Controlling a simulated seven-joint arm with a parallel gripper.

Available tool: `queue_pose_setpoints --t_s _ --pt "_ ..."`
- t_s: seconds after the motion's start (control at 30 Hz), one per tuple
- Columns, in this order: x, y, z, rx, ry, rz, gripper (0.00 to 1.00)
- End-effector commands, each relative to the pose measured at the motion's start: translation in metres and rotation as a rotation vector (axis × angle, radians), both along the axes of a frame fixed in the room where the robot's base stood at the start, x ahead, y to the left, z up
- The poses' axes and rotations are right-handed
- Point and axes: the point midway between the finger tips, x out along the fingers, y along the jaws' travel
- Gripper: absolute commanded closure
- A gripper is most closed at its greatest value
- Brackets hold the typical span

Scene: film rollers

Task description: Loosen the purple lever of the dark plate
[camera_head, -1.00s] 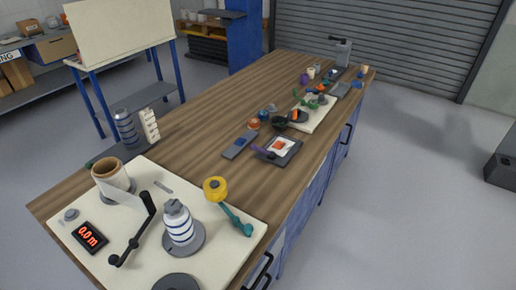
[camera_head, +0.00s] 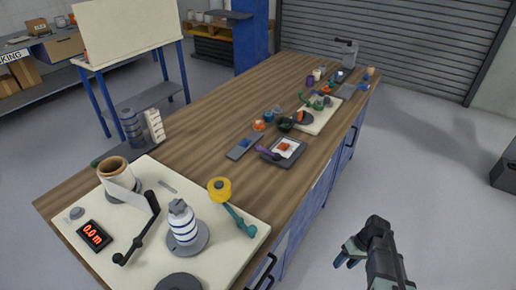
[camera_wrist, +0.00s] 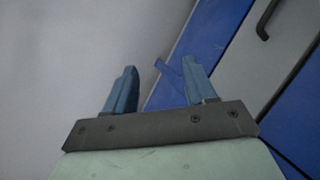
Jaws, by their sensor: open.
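The dark plate (camera_head: 275,161) lies on the wooden bench near its right long edge, in the head view. A white sheet with an orange-red square (camera_head: 284,147) lies on it. The purple lever (camera_head: 266,152) is at the plate's left side; whether it is tight or loose is too small to tell. My gripper (camera_head: 347,256) is at the lower right of the head view, over the floor beside the bench and well away from the plate. In the wrist view my gripper (camera_wrist: 160,92) has its two blue fingers wide apart with nothing between them.
A blue-grey flat block (camera_head: 243,147) lies left of the plate. Small orange, blue and dark pieces sit behind it. A cream board (camera_head: 225,262) with a spool, crank and display fills the near bench end.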

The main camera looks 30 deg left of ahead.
Motion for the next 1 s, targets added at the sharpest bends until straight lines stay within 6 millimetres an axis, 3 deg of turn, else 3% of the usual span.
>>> queue_pose_setpoints --t_s 0.03,0.2,0.5,1.0 --pt "0.015 0.013 0.014 0.025 -0.021 0.031 0.45" --pt "0.047 0.054 0.062 0.110 -0.079 0.147 0.45" --pt "0.089 0.129 0.161 0.261 -0.186 0.361 0.45" --pt "0.111 0.243 0.331 0.475 -0.350 0.710 0.45"
